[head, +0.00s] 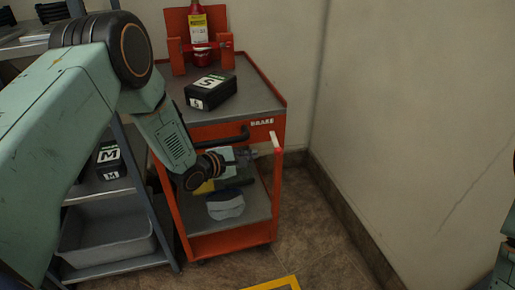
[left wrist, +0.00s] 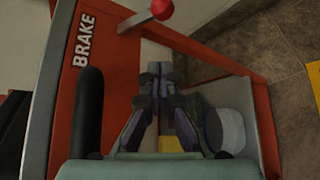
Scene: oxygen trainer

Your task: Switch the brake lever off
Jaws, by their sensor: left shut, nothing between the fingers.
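The brake lever (head: 276,143) is a short pale bar at the right front corner of the red cart (head: 233,246), beside the white BRAKE label (head: 262,122). In the left wrist view the lever (left wrist: 137,20) shows as a pale bar with a red ball knob (left wrist: 162,10), near the top edge. My left gripper (head: 252,156) is shut and empty, in front of the cart below its top and just left of the lever. In the left wrist view the closed fingertips (left wrist: 160,68) point toward the lever and look apart from it. My right gripper is out of view.
A black handle (head: 222,138) runs along the cart's front. A black box marked S (head: 211,90) sits on the cart's top. A pale cloth-like item (head: 226,206) lies on its lower shelf. A grey rack stands left with a bin (head: 105,240). Bare wall is right.

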